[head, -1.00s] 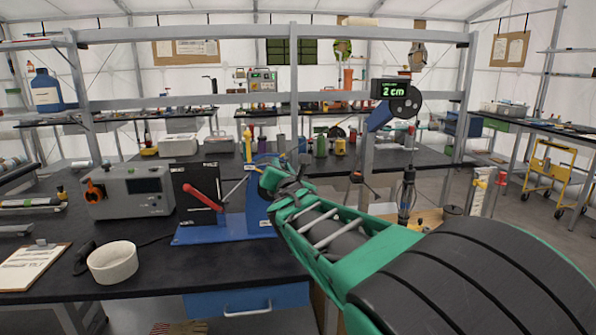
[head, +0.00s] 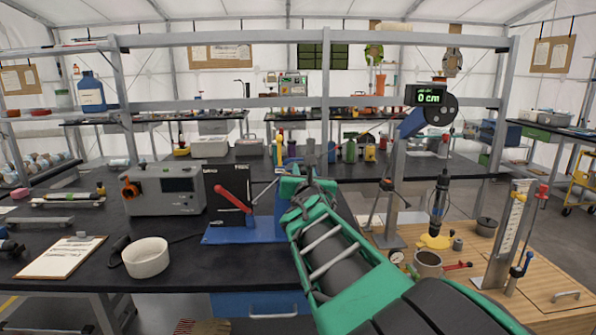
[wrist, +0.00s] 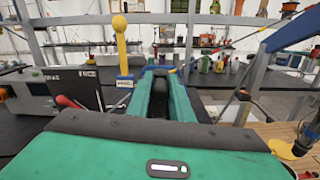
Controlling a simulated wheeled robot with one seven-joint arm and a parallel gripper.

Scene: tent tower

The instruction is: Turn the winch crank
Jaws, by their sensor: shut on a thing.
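The winch stands on a blue base plate (head: 243,231) on the black bench, with a black panel and a red lever (head: 232,199) on its left side. My gripper (head: 303,186) is at the winch's right side. It is shut on the crank, whose grip is mostly hidden between the green fingers, with a dark part (wrist: 158,95) showing in the wrist view. A dark probe (head: 439,205) hangs upright below a black wheel (head: 440,110), its tip at or just above a yellow disc (head: 436,241). The green display (head: 427,96) reads 0 cm.
A grey instrument box (head: 163,190), a white bowl (head: 146,258) and a clipboard (head: 60,257) are left of the winch. A grey rack frame (head: 220,103) crosses behind. A wooden table (head: 480,268) with a ruled stand (head: 506,235) is at right.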

